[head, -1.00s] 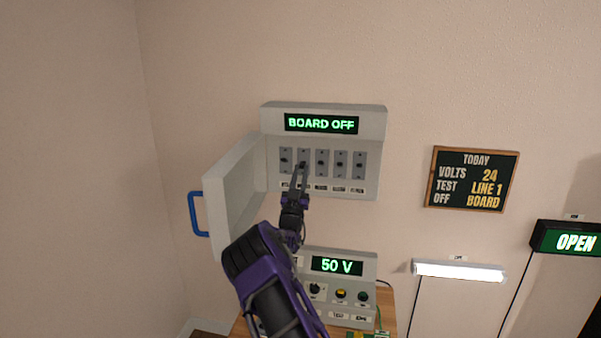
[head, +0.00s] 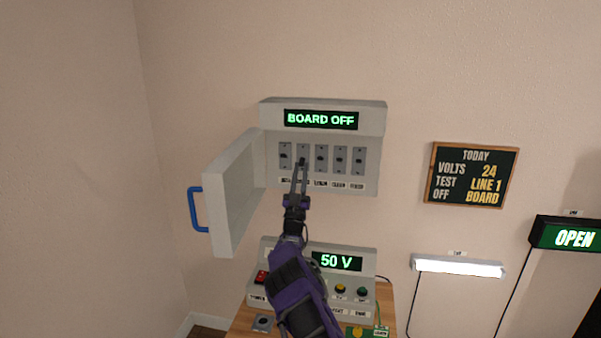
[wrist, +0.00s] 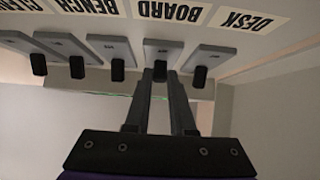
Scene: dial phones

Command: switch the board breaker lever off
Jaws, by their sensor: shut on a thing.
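The breaker box (head: 384,150) hangs open on the wall, with a row of grey switch plates inside. Its display (head: 320,120) reads BOARD OFF in green. The board breaker lever (wrist: 160,71) is the small dark lever by the BOARD label (wrist: 172,12) in the wrist view, second from the left in the head view. My gripper (head: 301,163) reaches up to it from below. In the wrist view my gripper (wrist: 161,80) has its two fingers close together, shut on this lever. The fingers partly hide the lever, so its exact tilt is hard to tell.
The desk lever (wrist: 199,76) and bench lever (wrist: 117,70) sit close on either side. The box door (head: 234,195) with a blue handle (head: 198,210) stands open at left. Below is a console (head: 365,262) reading 50 V.

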